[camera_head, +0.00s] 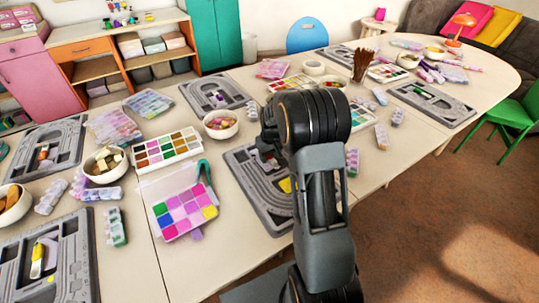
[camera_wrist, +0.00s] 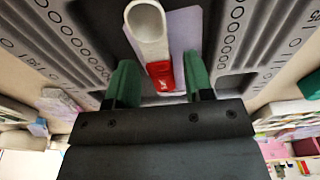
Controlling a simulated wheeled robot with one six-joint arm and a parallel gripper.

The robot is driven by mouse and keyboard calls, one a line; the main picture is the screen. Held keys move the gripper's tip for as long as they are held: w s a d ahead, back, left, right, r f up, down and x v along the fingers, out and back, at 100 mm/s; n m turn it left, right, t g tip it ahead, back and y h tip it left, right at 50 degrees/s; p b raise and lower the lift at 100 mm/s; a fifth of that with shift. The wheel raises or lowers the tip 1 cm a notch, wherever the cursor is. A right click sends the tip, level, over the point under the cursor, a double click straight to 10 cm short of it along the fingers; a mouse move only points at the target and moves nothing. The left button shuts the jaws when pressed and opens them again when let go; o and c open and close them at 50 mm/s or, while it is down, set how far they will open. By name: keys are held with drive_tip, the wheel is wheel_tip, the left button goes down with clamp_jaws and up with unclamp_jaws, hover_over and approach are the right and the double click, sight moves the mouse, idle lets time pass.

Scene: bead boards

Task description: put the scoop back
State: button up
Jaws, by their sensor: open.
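A scoop with a pale, rounded end (camera_wrist: 148,25) and a red part (camera_wrist: 160,75) lies over a lilac patch (camera_wrist: 186,35) in the middle of a grey bead board (camera_wrist: 60,35) in the wrist view. My gripper (camera_wrist: 160,86) is open, with one green finger on each side of the red part and visible gaps on both sides. In the head view the bead board (camera_head: 241,171) lies mid-table, and my arm hides the gripper and most of the board's right side. A small yellow thing (camera_head: 285,184) shows on that board.
Other grey bead boards lie at the back (camera_head: 188,93), left (camera_head: 72,132) and front left (camera_head: 82,275). A pink-and-purple bead box (camera_head: 183,210), a bead tray (camera_head: 166,148) and a bowl (camera_head: 220,124) stand close by. The table's front edge runs near my arm.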

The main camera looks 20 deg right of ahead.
sight(271, 159)
wheel_tip(271, 159, up, 12)
drive_tip(key=s+p, duration=0.1)
drive_tip(key=p, duration=0.1)
drive_tip(key=s+a+r, duration=0.1)
drive_tip(key=s+a, duration=0.2)
drive_tip(key=s, duration=0.4)
drive_tip(key=s+a+r+t, duration=0.1)
drive_tip(key=s+a, duration=0.3)
drive_tip(key=s, duration=0.3)
drive_tip(key=s+a+m, duration=0.1)
drive_tip(key=s+a, duration=0.2)
drive_tip(key=s, duration=0.3)
drive_tip(key=shift+s+a+r+t, duration=0.4)
drive_tip(key=shift+t, duration=0.3)
wheel_tip(271, 159, up, 10)
drive_tip(key=p, duration=0.8)
drive_tip(key=shift+s+a+r+p, duration=0.1)
drive_tip(key=shift+s+r+p, duration=0.1)
drive_tip(key=shift+p, duration=0.15)
drive_tip(key=shift+c, duration=0.2)
drive_tip(key=shift+f, duration=0.25)
drive_tip(key=shift+c, duration=0.3)
drive_tip(key=shift+a, duration=0.1)
